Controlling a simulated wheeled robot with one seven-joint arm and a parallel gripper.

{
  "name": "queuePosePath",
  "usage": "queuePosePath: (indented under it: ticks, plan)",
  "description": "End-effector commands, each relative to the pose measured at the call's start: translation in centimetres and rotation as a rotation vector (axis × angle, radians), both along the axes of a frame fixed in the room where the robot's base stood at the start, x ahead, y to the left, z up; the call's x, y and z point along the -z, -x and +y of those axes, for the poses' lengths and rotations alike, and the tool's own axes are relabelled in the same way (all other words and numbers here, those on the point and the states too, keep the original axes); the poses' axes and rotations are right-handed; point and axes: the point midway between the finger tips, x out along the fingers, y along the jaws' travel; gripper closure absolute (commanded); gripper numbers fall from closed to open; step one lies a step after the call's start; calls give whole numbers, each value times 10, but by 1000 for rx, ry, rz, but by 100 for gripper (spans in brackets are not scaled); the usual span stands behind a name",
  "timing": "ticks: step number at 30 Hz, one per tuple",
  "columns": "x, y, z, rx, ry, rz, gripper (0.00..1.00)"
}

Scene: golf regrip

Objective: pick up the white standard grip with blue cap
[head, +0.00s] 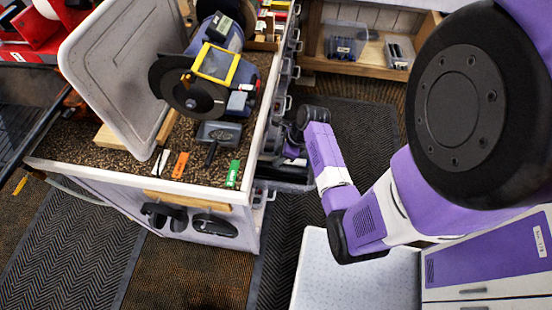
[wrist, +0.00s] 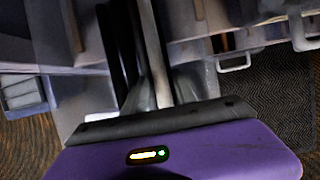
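A small white grip-like piece with a dark part (head: 160,161) lies on the bench top (head: 110,152) near its front edge in the head view. No blue cap can be made out on it, so I cannot tell if it is the named grip. Beside it lie an orange piece (head: 180,163), a black-handled tool (head: 211,153) and a green piece (head: 233,173). My gripper (head: 292,157) is beside the bench's right side, away from these pieces. Its fingers are small and dark in the head view and unclear in the wrist view, so its opening cannot be told.
A bench grinder with a yellow-framed shield (head: 216,63) and a large leaning grey panel (head: 120,65) stand on the bench. Drawer handles (wrist: 233,63) line its right side close to my gripper. A wooden shelf (head: 370,55) is at the back. Matted floor (head: 365,125) is clear.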

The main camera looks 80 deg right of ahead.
Motion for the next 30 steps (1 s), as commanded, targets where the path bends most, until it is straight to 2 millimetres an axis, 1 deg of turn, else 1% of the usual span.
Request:
queuePosePath:
  ticks: [3, 8, 11, 13, 14, 23, 26, 30]
  plan:
    - [3, -1, 0, 0, 0, 0, 67]
    - [3, -1, 0, -1, 1, 0, 67]
    - [3, -1, 0, -1, 1, 0, 85]
    - [3, -1, 0, -1, 1, 0, 98]
    - [3, -1, 0, -1, 1, 0, 100]
    - [1, -2, 0, -1, 3, -1, 100]
    - [-8, -2, -1, -1, 3, -1, 100]
    - [-33, -2, -1, -2, 6, -2, 100]
